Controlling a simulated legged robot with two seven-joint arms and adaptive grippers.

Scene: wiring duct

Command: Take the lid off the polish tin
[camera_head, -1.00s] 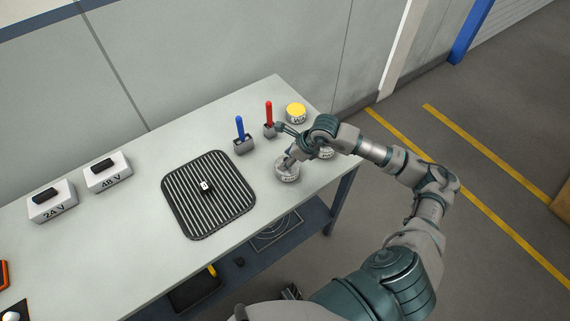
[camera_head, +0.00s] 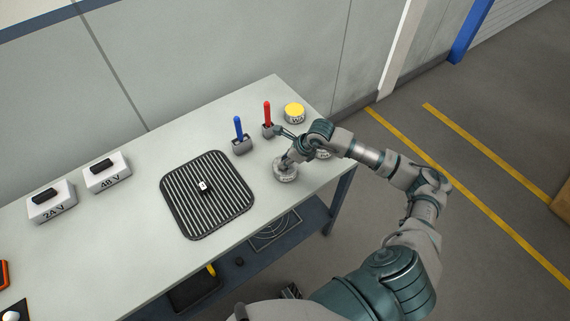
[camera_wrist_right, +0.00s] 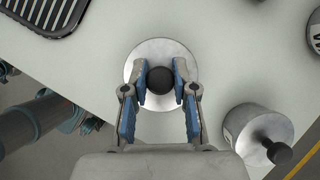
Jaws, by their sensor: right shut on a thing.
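A round silver tin (camera_head: 286,177) with a label I cannot read stands near the table's right front edge. In the right wrist view its flat lid (camera_wrist_right: 160,47) has a round dark knob (camera_wrist_right: 160,80) in the middle. My right gripper (camera_wrist_right: 161,88) is above the lid with its blue-padded fingers shut on the knob, one on each side. The lid looks level; the wrist view does not show whether it is clear of the tin. My left gripper is not clearly seen.
A second silver tin with a dark knob (camera_wrist_right: 262,135) stands beside it, partly behind my arm. A yellow-topped tin (camera_head: 294,113), red (camera_head: 267,113) and blue (camera_head: 239,128) handled tools in holders, and a ribbed black mat (camera_head: 235,205) are close by. The table front edge is near.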

